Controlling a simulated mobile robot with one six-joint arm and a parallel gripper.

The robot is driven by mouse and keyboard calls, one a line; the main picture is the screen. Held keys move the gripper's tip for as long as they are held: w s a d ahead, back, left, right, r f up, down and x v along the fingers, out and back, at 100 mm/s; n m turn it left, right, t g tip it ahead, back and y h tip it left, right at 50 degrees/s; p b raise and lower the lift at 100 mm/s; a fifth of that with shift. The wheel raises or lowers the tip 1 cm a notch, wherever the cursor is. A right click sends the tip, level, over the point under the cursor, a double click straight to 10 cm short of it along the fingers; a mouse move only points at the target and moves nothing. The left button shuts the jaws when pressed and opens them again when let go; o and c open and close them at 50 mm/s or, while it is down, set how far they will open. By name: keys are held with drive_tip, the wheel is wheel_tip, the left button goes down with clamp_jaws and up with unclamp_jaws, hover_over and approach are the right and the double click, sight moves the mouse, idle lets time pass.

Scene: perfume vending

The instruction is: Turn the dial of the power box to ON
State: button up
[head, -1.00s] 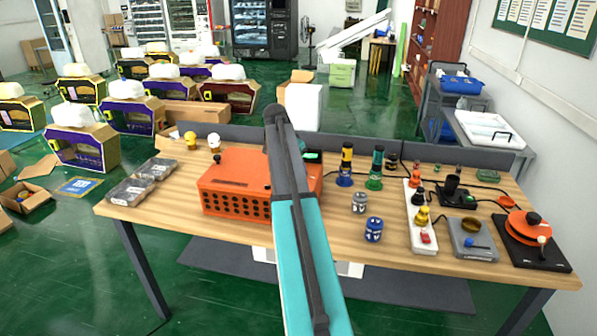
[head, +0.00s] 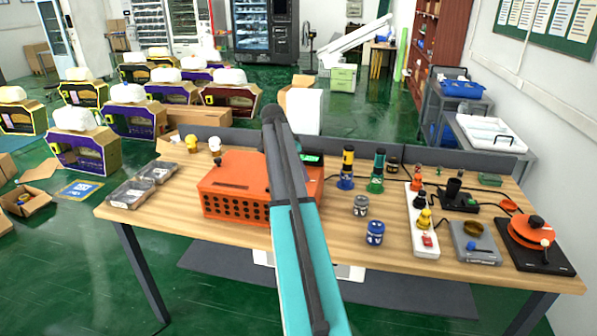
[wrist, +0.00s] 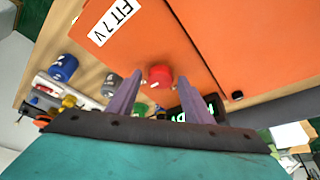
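The power box is an orange box (head: 232,205) on the wooden table in the head view, with its right part hidden by my arm. In the wrist view its orange face (wrist: 230,45) fills the top, with a white label (wrist: 113,22) on it. A red dial (wrist: 160,77) sits at the near edge of this face. My gripper (wrist: 160,80) has its two purple fingers apart, one on each side of the dial, with small gaps visible. A lit green display (wrist: 207,106) is partly hidden behind the right finger. The dial's setting cannot be read.
A white power strip (head: 421,222) with plugs lies further right. Two clear trays (head: 130,193) lie at the table's left. A low grey partition (head: 420,158) runs along the back edge.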

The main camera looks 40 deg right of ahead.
idle(0.4)
drive_tip(key=b+v, duration=0.3)
drive_tip(key=v, duration=1)
drive_tip(key=shift+a+r, duration=0.15)
drive_tip(key=shift+r, duration=0.2)
idle(0.4)
